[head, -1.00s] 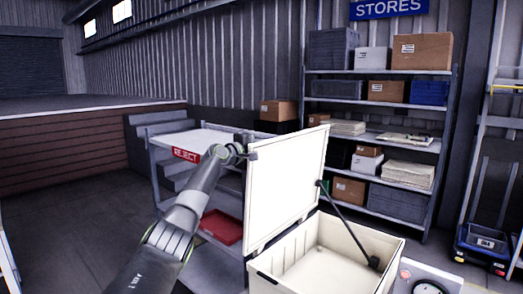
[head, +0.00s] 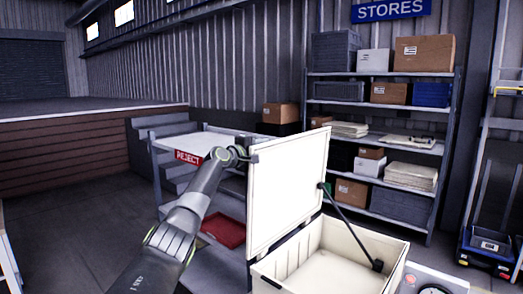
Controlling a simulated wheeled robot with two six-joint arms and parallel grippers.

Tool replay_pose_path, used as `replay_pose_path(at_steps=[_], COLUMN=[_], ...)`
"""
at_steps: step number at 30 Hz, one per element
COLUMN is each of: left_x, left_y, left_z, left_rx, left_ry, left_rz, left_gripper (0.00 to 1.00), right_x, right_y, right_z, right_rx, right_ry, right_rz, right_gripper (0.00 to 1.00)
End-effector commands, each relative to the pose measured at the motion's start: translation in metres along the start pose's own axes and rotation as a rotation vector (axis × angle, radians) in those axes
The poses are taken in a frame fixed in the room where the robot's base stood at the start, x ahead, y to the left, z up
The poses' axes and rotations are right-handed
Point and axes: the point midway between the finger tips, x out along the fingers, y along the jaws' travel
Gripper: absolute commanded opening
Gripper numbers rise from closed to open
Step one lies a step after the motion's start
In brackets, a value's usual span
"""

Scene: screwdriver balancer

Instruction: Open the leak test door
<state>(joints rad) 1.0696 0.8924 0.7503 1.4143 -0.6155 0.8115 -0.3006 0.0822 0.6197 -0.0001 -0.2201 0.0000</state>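The leak test door (head: 288,185) is a white lid that stands upright, hinged along the edge of an open cream box (head: 345,262). A dark strut (head: 351,228) runs from the lid to the box's right inner side. The box interior shows and looks empty. My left arm reaches in from the bottom left, and my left gripper (head: 246,157) is at the upper left edge of the lid. Whether its fingers are shut on that edge is too small to tell. My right gripper is not in view.
A grey cart with a red REJECT label (head: 188,157) stands behind my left arm, with a red tray (head: 223,229) on its lower shelf. A gauge panel (head: 436,282) is right of the box. Stores shelving (head: 380,140) with boxes stands behind.

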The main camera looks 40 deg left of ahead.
Motion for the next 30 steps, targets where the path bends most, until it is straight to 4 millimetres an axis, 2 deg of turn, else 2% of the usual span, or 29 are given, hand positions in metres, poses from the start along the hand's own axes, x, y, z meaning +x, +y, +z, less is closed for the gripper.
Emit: replay_pose_path(at_steps=[7, 14, 21, 30], left_x=[-0.007, -0.029, -0.062, -0.114], left_y=[-0.001, -0.003, -0.004, -0.005], left_z=[-0.002, -0.001, 0.0, -0.001], left_rx=[0.002, 0.005, 0.006, 0.008], left_ry=[0.001, 0.001, 0.001, 0.003], left_rz=[0.001, -0.001, -0.001, -0.002], left_gripper=[0.33, 0.33, 0.33, 0.33], right_x=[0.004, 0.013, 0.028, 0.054], right_y=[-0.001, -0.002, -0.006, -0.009], right_z=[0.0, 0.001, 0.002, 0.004], right_rx=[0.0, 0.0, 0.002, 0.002], right_ry=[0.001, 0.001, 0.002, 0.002], right_rz=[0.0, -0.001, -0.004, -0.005], right_gripper=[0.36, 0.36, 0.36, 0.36])
